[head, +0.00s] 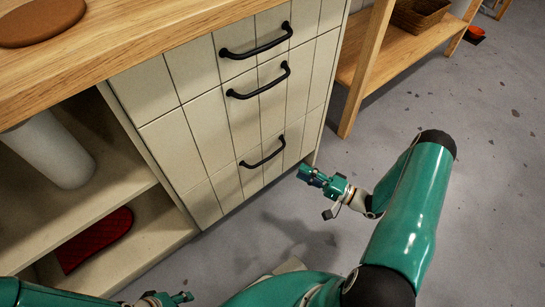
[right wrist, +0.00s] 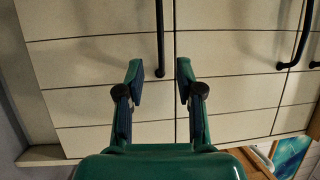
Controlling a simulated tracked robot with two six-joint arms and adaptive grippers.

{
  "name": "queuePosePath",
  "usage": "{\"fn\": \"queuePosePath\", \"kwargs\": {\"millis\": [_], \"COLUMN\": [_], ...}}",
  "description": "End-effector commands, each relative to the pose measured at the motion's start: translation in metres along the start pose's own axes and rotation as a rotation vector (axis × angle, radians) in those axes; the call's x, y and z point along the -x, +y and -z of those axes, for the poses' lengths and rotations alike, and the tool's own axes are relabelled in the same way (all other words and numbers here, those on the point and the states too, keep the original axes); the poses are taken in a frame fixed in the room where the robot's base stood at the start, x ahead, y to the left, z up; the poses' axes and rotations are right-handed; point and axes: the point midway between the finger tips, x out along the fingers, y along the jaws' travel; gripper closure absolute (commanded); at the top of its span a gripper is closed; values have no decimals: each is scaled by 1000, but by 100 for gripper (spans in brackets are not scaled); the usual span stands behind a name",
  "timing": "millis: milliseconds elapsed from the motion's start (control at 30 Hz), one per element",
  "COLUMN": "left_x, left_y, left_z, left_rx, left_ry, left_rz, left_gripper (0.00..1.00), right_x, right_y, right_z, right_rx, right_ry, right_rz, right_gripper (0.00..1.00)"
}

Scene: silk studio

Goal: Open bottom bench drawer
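The bottom bench drawer (head: 236,180) is closed, flush with the cream plank front. Its black bar handle (head: 263,152) is in the lower part of the front. My right gripper (head: 305,172) is just right of this handle in the head view. In the right wrist view the gripper (right wrist: 160,72) is open, and the end of the bottom handle (right wrist: 160,40) shows between and beyond its fingertips. I see no contact with the handle. My left gripper (head: 180,297) is at the bottom edge of the head view, low and partly cut off; its opening is unclear.
Two upper drawers have black handles (head: 257,42) and (head: 259,82). Left of them is an open shelf (head: 100,215) with a white cylinder (head: 50,150) and a red item (head: 95,242). A wooden rack (head: 362,70) stands at right. The grey floor (head: 480,170) is clear there.

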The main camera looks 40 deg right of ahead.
Motion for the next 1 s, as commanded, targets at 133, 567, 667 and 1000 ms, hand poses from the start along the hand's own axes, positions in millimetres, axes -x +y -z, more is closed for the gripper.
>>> {"fn": "queuePosePath", "kwargs": {"millis": [133, 567, 667, 1000], "left_x": [-7, -19, -20, -20], "left_y": [-2, -7, -7, -7], "left_z": [0, 0, 0, 0], "left_rx": [0, 0, 0, 0], "left_ry": [0, 0, 0, 0], "left_rz": [0, 0, 0, 0], "left_gripper": [60, 60, 60, 60], "right_x": [-35, -110, -117, -121], "right_y": [1, 1, 1, 0], "right_z": [-2, -1, -1, -1], "right_rx": [-1, 0, 0, -2], "right_ry": [-6, -4, -3, -1], "right_rz": [2, 0, 0, -1], "right_gripper": [64, 64, 64, 64]}}
